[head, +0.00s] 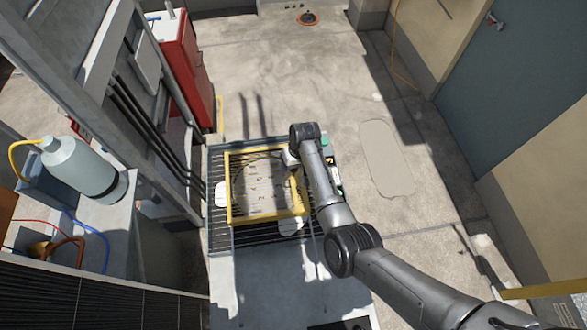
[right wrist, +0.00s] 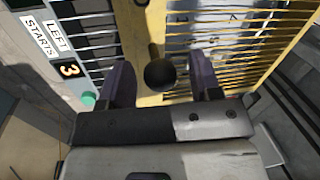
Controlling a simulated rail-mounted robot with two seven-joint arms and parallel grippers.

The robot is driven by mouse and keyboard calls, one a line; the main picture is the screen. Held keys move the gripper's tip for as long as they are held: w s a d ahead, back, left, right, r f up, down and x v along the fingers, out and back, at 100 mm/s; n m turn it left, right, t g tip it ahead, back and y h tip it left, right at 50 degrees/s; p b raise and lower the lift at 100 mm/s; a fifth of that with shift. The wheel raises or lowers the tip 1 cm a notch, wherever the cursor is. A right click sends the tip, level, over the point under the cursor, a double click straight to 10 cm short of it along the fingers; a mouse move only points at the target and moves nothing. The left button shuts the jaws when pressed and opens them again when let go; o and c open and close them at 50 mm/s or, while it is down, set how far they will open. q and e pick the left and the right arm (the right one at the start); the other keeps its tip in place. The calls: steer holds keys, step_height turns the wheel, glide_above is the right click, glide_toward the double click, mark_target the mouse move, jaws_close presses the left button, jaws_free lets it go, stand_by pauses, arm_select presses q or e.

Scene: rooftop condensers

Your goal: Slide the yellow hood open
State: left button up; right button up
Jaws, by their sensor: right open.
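The yellow hood (head: 268,217) is a yellow rectangular frame lying over a dark slatted grille (head: 262,234) in the head view. In the right wrist view its yellow surface (right wrist: 185,50) fills the upper middle. A black ball knob (right wrist: 159,74) stands there on a short dark stem. My right gripper (head: 291,158) is over the hood's upper right corner. In the right wrist view my right gripper (right wrist: 164,82) is open, with one finger on each side of the knob and visible gaps between. My left gripper is not in view.
A label reading "LEFT STARTS" (right wrist: 46,40) with a 3 and a green button (right wrist: 88,99) sit beside the grille. A red cabinet (head: 190,62) stands at upper left, a grey cylinder (head: 80,168) at left. Open concrete floor lies to the right.

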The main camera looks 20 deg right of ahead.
steer(key=shift+a+f, duration=0.1)
steer(key=shift+f, duration=0.35)
jaws_close()
stand_by(0.4)
